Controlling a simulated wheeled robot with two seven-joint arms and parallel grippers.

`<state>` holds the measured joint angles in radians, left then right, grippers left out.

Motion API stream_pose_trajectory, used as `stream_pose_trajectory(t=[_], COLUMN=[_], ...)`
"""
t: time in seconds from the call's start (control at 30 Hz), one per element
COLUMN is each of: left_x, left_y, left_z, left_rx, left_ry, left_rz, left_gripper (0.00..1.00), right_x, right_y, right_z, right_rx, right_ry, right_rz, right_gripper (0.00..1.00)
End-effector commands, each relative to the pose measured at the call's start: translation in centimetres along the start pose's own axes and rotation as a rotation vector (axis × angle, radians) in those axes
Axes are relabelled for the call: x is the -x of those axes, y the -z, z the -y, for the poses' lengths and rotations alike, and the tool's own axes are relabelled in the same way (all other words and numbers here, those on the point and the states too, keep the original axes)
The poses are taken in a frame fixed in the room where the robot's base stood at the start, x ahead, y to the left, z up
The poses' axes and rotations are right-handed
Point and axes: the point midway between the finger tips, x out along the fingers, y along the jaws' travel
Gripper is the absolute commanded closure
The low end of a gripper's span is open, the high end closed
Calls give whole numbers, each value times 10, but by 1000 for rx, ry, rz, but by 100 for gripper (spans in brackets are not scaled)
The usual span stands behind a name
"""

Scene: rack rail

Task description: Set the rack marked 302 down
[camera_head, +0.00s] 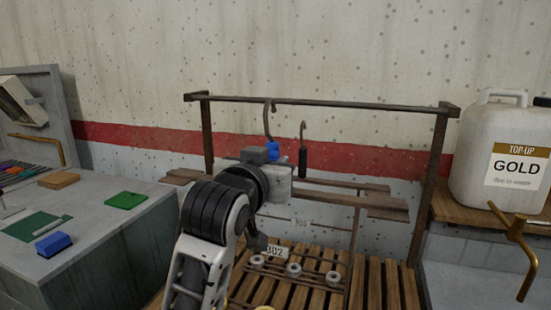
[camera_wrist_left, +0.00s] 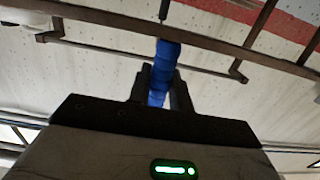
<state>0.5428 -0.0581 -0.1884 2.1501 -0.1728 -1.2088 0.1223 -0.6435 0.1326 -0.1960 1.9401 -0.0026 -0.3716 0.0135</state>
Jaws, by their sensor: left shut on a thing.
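My left gripper (camera_head: 277,160) is shut on a blue grip; in the wrist view the two fingers (camera_wrist_left: 161,82) close around the blue grip (camera_wrist_left: 166,55). In the head view the blue grip (camera_head: 273,150) sits below a hook (camera_head: 267,118) whose curved top is at the top rail (camera_head: 330,103). The rack marked 302 (camera_head: 275,252) shows low behind my arm, with a white tag and several pale rings (camera_head: 293,270) on its wire. My arm hides part of it. I cannot tell whether it touches the slats. My right gripper is not in view.
A second hook with a black grip (camera_head: 303,160) stands just right. Wooden slats (camera_head: 375,285) lie below, between brown posts (camera_head: 430,180). A grey bench (camera_head: 135,225) with coloured pieces is at left; a white GOLD jug (camera_head: 500,150) stands on a shelf at right.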

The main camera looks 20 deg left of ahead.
Motion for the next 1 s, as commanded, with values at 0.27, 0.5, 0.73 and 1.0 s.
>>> stream_pose_trajectory(t=[0.27, 0.5, 0.73, 1.0], left_x=[-1, -3, -5, -5], left_y=[-26, -52, -69, -76], left_z=[0, 0, 0, 0], left_rx=[0, -1, -1, -1], left_ry=[0, -1, 0, 0], left_rz=[-1, -2, -4, -6], left_gripper=[100, 100, 100, 100], right_x=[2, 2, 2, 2], right_y=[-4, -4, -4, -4], right_z=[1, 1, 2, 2], right_rx=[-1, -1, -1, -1], right_ry=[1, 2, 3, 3], right_rz=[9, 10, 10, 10], right_gripper=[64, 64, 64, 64])
